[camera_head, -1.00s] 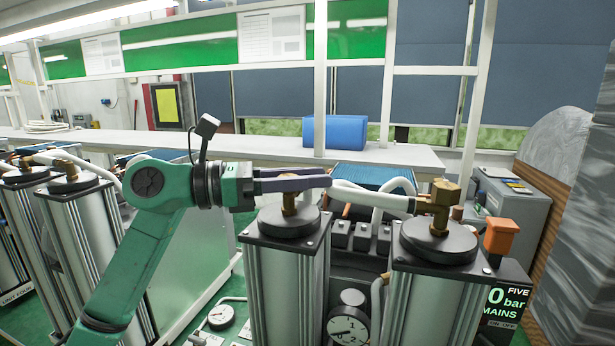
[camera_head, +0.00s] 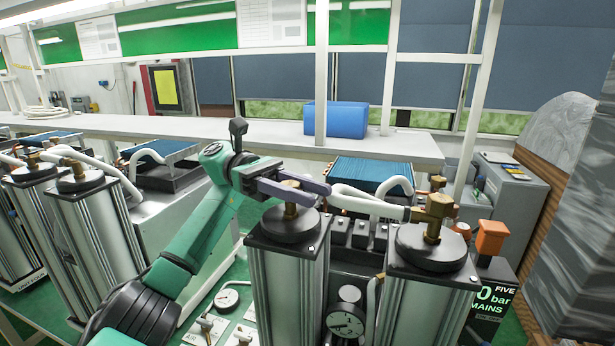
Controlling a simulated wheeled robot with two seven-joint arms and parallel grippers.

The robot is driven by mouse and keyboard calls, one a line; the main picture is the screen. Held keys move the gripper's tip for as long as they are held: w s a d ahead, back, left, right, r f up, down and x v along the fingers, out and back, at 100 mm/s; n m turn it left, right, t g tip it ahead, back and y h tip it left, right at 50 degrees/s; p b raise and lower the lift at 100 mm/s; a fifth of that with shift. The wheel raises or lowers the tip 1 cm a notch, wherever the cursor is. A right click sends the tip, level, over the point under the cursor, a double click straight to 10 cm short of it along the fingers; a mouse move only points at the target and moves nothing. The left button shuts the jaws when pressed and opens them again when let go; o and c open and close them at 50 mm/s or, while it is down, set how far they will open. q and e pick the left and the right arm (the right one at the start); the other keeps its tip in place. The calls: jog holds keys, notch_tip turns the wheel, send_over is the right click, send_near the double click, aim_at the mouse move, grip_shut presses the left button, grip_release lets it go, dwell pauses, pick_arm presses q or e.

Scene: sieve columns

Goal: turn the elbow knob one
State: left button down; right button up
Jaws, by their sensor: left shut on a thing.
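A brass elbow knob (camera_head: 290,210) stands on the black round cap of the left of the two near silver columns. My left gripper (camera_head: 318,194) has its two purple-grey fingers shut around the upper part of this knob, which is mostly hidden between them. The fingers lie about level, pointing right and slightly toward me. A second brass elbow (camera_head: 435,213) stands uncovered on the right near column. A white hose (camera_head: 365,203) runs from that elbow leftward to close beside my fingertips; I cannot tell whether it joins the gripped knob. My right gripper is not in view.
A round gauge (camera_head: 345,322) sits between the two near columns. An orange knob (camera_head: 490,236) stands above a black FIVE MAINS sign (camera_head: 500,300) at the right. More columns with brass elbows (camera_head: 76,168) stand at the left. A blue block (camera_head: 336,119) lies on the white shelf behind.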

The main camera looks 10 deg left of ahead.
pick_arm(q)
jog(key=shift+s+a+r+m+g+y+p, duration=0.15)
jog(key=shift+m+g+y+p, duration=0.25)
jog(key=shift+m+g, duration=0.3)
jog(key=shift+g, duration=0.4)
jog(key=c, duration=0.5)
grip_release()
